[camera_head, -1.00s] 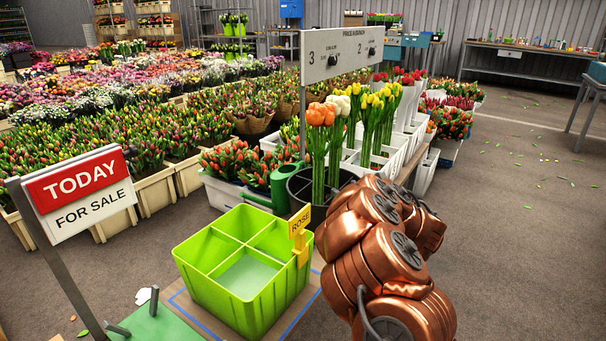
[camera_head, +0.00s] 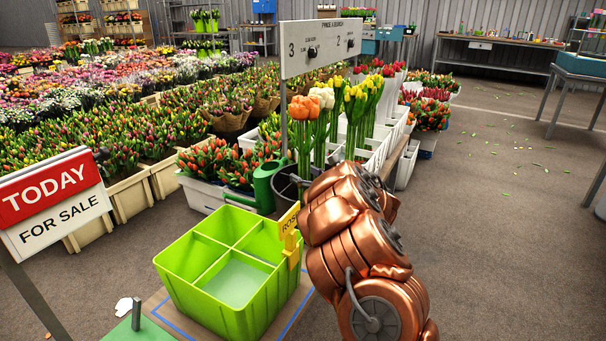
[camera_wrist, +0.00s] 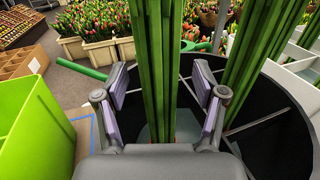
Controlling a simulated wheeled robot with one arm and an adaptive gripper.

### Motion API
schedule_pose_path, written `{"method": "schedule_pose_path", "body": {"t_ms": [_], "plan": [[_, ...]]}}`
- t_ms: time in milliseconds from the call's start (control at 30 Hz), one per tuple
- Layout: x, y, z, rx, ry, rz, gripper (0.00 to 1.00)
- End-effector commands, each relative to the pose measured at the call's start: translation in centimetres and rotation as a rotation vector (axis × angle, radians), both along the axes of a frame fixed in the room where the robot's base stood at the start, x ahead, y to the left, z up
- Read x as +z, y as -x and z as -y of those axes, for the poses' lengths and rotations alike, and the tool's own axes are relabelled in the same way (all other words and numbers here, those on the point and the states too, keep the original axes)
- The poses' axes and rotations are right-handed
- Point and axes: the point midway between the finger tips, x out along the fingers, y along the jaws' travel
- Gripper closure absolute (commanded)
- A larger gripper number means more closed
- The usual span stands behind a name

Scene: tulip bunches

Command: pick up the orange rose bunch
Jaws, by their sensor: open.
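The orange bunch (camera_head: 304,108) stands upright in a dark round bucket (camera_head: 287,187), its orange heads high above the rim. White and yellow bunches stand close beside it. My gripper (camera_wrist: 162,88) is open in the wrist view, with a finger on each side of a bundle of green stems (camera_wrist: 164,50). I see no clear contact between fingers and stems. The flower heads are out of that view, so their colour does not show there. In the head view my copper arm hides the gripper and part of the bucket.
A lime-green divided crate (camera_head: 178,270) with a yellow ROSE tag (camera_head: 289,229) stands front left and its compartments look empty. A green watering can (camera_head: 266,185) is beside the bucket. A price sign (camera_head: 320,47) rises behind the bunches. Open floor lies to the right.

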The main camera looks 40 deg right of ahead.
Motion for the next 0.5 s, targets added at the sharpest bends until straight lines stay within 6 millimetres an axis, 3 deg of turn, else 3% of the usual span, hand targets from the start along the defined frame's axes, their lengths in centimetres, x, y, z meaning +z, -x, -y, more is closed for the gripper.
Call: {"method": "schedule_pose_path", "body": {"t_ms": [267, 500], "plan": [[0.07, -0.65, 0.04, 0.000, 0.001, 0.000, 0.30], [0.06, -0.63, 0.06, -0.001, 0.001, 0.000, 0.54]]}}
